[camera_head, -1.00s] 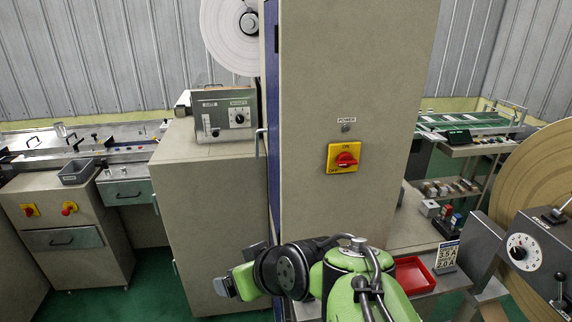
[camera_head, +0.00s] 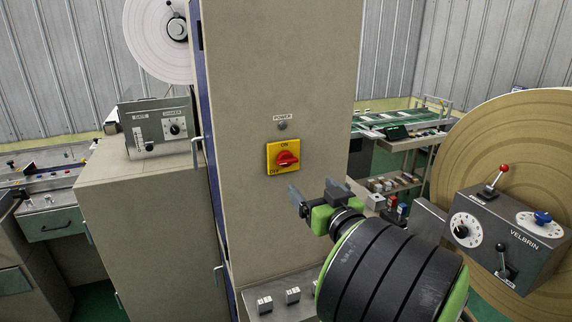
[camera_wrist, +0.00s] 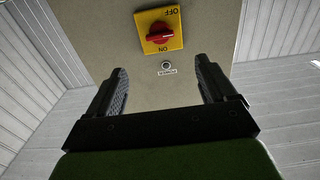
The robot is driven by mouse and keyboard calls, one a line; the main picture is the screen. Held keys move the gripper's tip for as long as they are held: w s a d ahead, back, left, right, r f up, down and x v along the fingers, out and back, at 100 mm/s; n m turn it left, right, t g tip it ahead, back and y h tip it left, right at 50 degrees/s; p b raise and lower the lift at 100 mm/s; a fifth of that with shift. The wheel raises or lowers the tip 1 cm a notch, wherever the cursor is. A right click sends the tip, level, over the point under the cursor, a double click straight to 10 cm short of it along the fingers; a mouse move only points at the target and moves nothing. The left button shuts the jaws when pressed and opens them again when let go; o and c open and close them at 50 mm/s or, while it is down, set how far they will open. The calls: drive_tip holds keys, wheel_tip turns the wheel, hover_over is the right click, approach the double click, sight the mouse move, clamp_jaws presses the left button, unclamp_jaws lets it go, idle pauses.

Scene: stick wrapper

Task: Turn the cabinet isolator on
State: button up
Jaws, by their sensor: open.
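The cabinet isolator is a red rotary handle (camera_head: 287,159) on a yellow plate (camera_head: 274,168), on the face of a tall beige cabinet (camera_head: 240,90). The plate reads ON at the top and OFF at lower left. The handle lies tilted, nearly sideways. My gripper (camera_head: 315,196) is open and empty, below and right of the isolator and apart from it. In the wrist view the red handle (camera_wrist: 159,33) appears upside down, beyond and above the gap between my fingers (camera_wrist: 163,88).
A POWER lamp (camera_head: 282,126) sits above the isolator. A grey control box (camera_head: 157,123) stands on a lower cabinet at left. At right are a large brown roll (camera_head: 500,135) and a VELBRIN control box (camera_head: 510,235). Switches (camera_head: 292,295) sit on a ledge below.

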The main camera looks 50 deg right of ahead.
sight(289, 163)
drive_tip(key=p+x, duration=0.5)
drive_tip(key=x, duration=0.8)
drive_tip(key=shift+w+r, duration=0.1)
drive_tip(key=shift+r, duration=0.05)
drive_tip(key=shift+w+d, duration=0.2)
drive_tip(key=shift+s, duration=0.1)
drive_tip(key=shift+c, duration=0.5)
drive_tip(key=c, duration=1)
